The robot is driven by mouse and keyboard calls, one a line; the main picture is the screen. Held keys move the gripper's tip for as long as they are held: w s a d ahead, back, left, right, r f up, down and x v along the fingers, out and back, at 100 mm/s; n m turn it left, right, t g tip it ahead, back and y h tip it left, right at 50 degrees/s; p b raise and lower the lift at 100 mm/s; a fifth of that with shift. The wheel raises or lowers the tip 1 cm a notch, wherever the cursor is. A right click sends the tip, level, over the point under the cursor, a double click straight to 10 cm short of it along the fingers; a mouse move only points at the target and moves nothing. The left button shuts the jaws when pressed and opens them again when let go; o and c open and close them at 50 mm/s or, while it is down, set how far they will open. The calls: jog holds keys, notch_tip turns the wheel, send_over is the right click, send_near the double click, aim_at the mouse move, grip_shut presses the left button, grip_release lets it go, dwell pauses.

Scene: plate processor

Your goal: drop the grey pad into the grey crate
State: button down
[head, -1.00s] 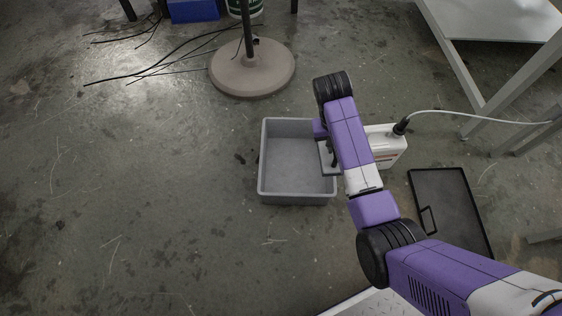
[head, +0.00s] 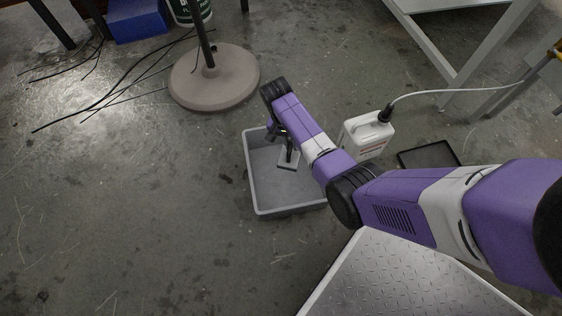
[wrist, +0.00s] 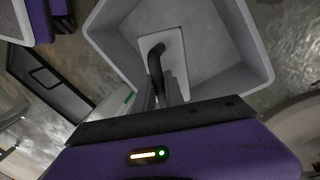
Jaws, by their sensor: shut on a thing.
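The grey pad (head: 289,160) is a light flat plate with a dark curved handle, and it is over the grey crate's opening in the head view. In the wrist view the pad (wrist: 168,62) lies against the view of the crate's floor. My gripper (head: 287,143) is shut on the pad at its handle; the fingers (wrist: 160,90) meet the handle in the wrist view. The grey crate (head: 253,172) is an open box on the floor, and its rim (wrist: 262,50) surrounds the pad in the wrist view. I cannot tell the pad's exact height above the crate floor.
A white canister (head: 366,137) with a hose stands right of the crate. A round stand base (head: 214,76) and loose cables (head: 90,90) are at the back left. The floor left of the crate is clear.

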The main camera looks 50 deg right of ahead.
jog(key=shift+f+b, duration=3)
jog(key=shift+r, duration=0.1)
jog(key=c, duration=1.3)
grip_release()
jog(key=shift+c, duration=0.2)
jog(key=r+p, duration=0.1)
jog(key=r, duration=0.1)
jog(key=r+p, duration=0.2)
jog(key=r, duration=0.1)
jog(key=w+r+p, duration=0.1)
jog(key=r, duration=0.1)
jog(key=shift+w+a+r, duration=0.1)
jog(key=shift+a+r, duration=0.25)
